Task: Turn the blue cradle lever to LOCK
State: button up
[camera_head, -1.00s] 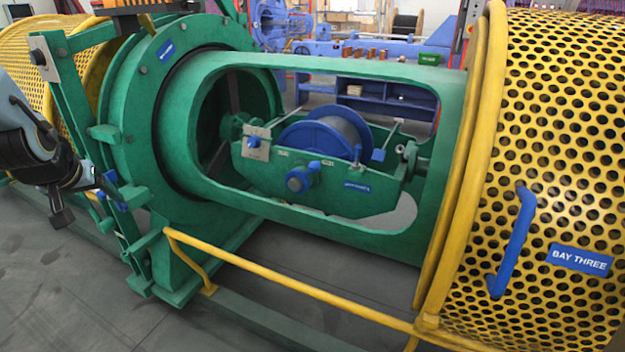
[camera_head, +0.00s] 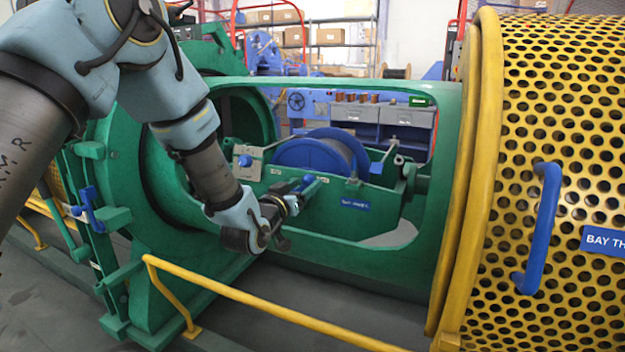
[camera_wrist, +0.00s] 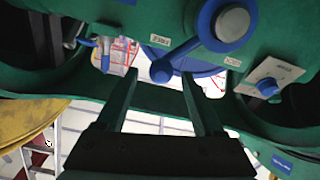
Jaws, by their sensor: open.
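The blue cradle lever (camera_wrist: 186,52) is on the green cradle wall. It has a round hub with a grey face and an arm ending in a ball knob. In the wrist view the arm slants down-left from the hub. My gripper (camera_wrist: 158,82) is open, its two dark fingers on either side of the ball knob, not visibly closed on it. Two small white labels (camera_wrist: 160,41) (camera_wrist: 232,62) sit by the lever; their words are too small to read. In the head view my gripper (camera_head: 292,203) is at the cradle (camera_head: 385,205) and hides most of the lever.
A blue spool (camera_head: 310,154) sits in the cradle. A white plate with a blue knob (camera_head: 246,162) is left of the lever. The green frame's window edge surrounds the cradle. A yellow rail (camera_head: 260,303) runs in front. A yellow perforated guard (camera_head: 560,110) stands at right.

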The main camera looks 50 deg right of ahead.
aim_at(313, 178)
jog(key=x, duration=0.6)
jog(key=shift+w+d, duration=0.1)
jog(key=c, duration=1)
jog(key=shift+f, duration=0.1)
grip_shut()
